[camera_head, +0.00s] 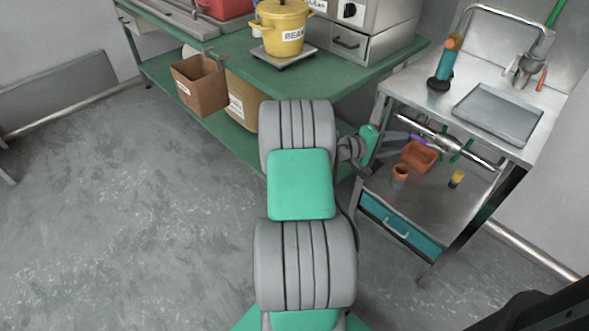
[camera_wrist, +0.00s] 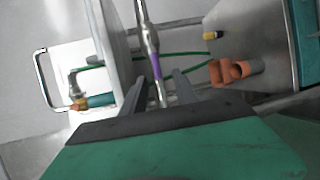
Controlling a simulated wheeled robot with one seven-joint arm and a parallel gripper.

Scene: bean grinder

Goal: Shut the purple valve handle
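The purple valve handle (camera_head: 418,138) is on the silver pipe (camera_head: 440,139) under the sink counter at the right. Only a small piece of purple shows there, by my gripper (camera_head: 408,142). In the wrist view the purple handle (camera_wrist: 156,66) is a narrow strip in line with the pipe (camera_wrist: 142,12). My gripper (camera_wrist: 164,77) has its two dark fingers apart, with the strip and pipe between or just beyond them. I cannot tell whether either finger touches the handle. Its lower part is partly hidden.
Green handles (camera_head: 462,150) sit further along the pipe. An orange container (camera_head: 420,155), a small orange pot (camera_head: 400,172) and a yellow-and-black item (camera_head: 457,178) stand on the shelf below. The counter (camera_head: 400,83) is above. A green bench (camera_head: 340,75) stands left.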

